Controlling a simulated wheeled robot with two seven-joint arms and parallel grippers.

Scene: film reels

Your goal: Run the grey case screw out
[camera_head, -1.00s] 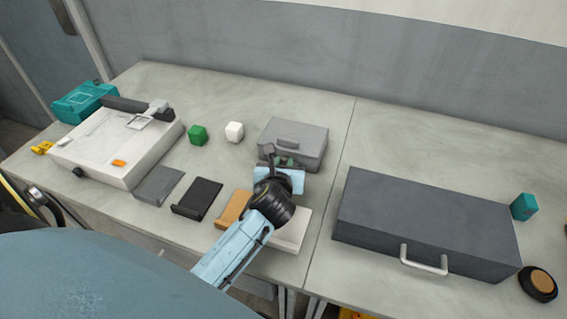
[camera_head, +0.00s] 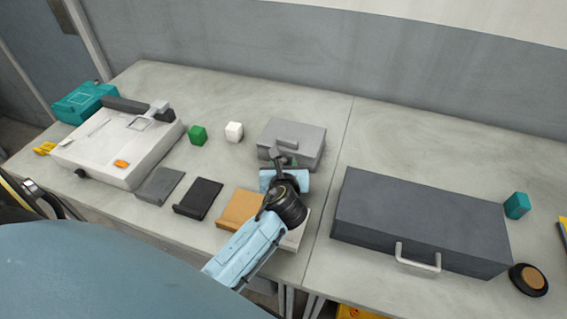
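The case screw cannot be made out; the gripper covers that part of the front. My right gripper is not in view.
A long dark case (camera_head: 420,220) with a front handle lies to the right. A white machine (camera_head: 115,150) stands at left. Green (camera_head: 198,135) and white (camera_head: 234,132) blocks sit left of the grey case. Grey, black and orange trays line the front. The back right bench is clear.

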